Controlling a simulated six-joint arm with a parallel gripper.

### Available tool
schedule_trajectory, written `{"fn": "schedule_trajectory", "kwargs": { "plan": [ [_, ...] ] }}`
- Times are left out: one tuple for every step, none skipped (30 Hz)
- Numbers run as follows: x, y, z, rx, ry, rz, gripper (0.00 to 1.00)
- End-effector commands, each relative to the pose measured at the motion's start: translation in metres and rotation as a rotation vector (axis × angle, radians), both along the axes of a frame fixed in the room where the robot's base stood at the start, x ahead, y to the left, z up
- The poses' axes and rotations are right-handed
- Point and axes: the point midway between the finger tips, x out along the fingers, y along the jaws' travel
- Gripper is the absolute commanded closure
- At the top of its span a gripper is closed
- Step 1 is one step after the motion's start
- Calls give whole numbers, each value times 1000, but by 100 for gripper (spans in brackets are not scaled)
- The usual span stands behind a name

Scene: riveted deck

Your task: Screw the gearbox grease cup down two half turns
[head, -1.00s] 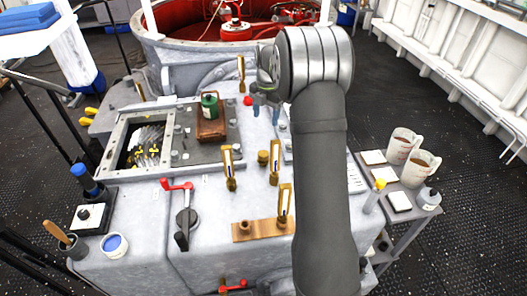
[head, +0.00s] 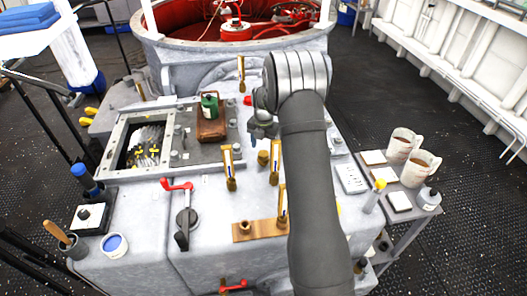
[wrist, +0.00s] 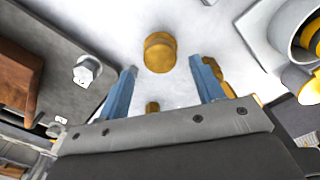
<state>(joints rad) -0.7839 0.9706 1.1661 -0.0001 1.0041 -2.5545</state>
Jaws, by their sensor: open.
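The grease cup looks to be the short round brass cap (head: 263,158) standing on the grey gearbox top in the head view. In the wrist view the brass cap (wrist: 159,52) is ahead of the fingertips, roughly centred between them. My gripper (head: 262,133) hangs just behind the cap in the head view, its fingers partly hidden by my wrist. In the wrist view my gripper (wrist: 163,64) has its two blue fingers spread wide, with nothing held. I see no contact with the cap.
Upright brass gauges (head: 230,168) stand close to the cap on its left, and another gauge (head: 282,203) is in front. A brown tray (head: 211,130) with a green container is at the left.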

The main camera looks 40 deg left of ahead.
Motion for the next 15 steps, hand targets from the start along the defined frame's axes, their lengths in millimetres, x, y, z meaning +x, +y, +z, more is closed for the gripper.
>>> {"fn": "schedule_trajectory", "kwargs": {
  "plan": [
    [-1, -1, -10, -1, 2, 0, 39],
    [0, 0, -14, -1, 2, 0, 39],
    [0, 0, -19, -1, 2, 0, 39],
    [0, 0, -23, -1, 1, 0, 39],
    [0, 0, -26, -1, 1, 0, 39],
    [0, 0, -29, -1, 1, 0, 39],
    [0, 0, -31, 0, 1, 0, 39],
    [0, 0, -32, 0, 1, 0, 39],
    [0, 0, -34, 0, 0, -1, 39],
    [0, 0, -35, 0, 0, -1, 39],
    [0, 0, -35, 0, 0, 0, 39],
    [0, 0, -36, 0, 0, 0, 39],
    [0, 0, -36, 0, 0, 0, 39],
    [0, 0, -36, 0, 0, -1, 39],
    [0, 0, -36, 0, 0, -1, 39]
  ]
}}
